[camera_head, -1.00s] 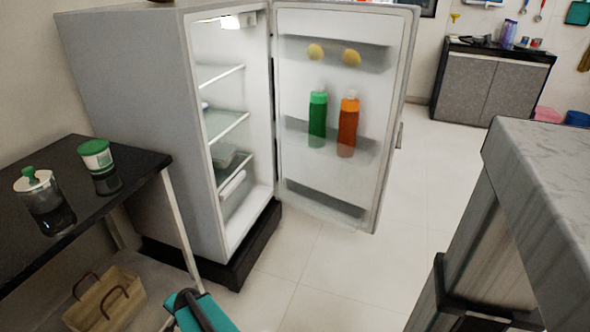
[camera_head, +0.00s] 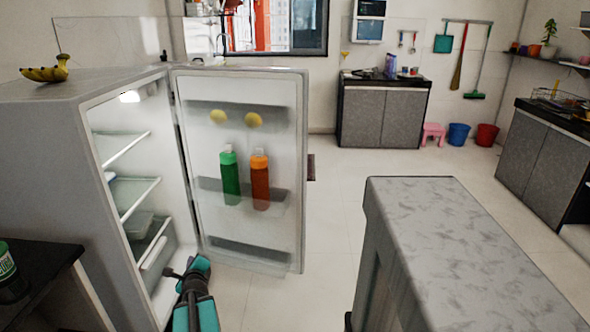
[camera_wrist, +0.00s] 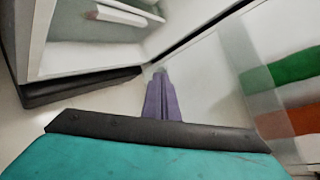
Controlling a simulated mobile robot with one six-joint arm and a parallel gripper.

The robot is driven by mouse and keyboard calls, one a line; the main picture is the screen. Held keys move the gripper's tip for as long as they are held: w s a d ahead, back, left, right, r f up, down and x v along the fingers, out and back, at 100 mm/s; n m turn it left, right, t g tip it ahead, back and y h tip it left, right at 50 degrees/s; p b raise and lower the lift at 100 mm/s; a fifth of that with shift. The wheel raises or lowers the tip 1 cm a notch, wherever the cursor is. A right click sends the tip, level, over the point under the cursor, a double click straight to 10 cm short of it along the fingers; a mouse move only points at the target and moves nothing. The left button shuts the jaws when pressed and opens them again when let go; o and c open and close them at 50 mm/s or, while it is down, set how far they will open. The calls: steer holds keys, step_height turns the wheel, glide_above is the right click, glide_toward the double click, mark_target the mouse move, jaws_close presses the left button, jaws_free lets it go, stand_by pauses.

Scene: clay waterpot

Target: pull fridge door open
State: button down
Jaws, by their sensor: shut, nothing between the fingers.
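The grey fridge (camera_head: 60,135) stands at the left in the head view with its lit shelves exposed. Its door (camera_head: 285,120) stands wide open, its inner side facing me; no handle shows. Door racks hold a green bottle (camera_head: 230,175), an orange bottle (camera_head: 260,180) and two yellow round items. My arm reaches in front of the lower fridge opening in the head view, where the fingers are not clear. In the wrist view my gripper (camera_wrist: 160,78) is shut and empty, between the fridge body (camera_wrist: 85,60) on the left and the door (camera_wrist: 225,75) on the right.
A grey marble-topped counter (camera_head: 440,240) fills the right foreground. A dark table (camera_head: 40,275) stands at lower left. Pale floor (camera_head: 335,210) is clear between door and counter. Cabinets (camera_head: 380,115), a pink stool (camera_head: 433,133) and buckets stand at the back.

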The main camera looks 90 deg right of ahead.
steer(key=s+d+r+m+g+h+p, duration=0.1)
steer(key=s+d+r+m+g+p, duration=0.1)
steer(key=s+r+m, duration=0.3)
steer(key=s+d+r+m+g+h+p, duration=0.2)
steer(key=s+d+r+m+g, duration=0.2)
steer(key=s+r, duration=0.7)
steer(key=s+d+r+m+g+h+p, duration=0.2)
steer(key=s+r+m+g, duration=0.2)
steer(key=s, duration=1.5)
step_height(320, 180, up, 4)
steer(key=m, duration=0.3)
steer(key=shift+s+d+m, duration=0.2)
steer(key=shift+d+m, duration=0.2)
steer(key=shift+w+f, duration=0.15)
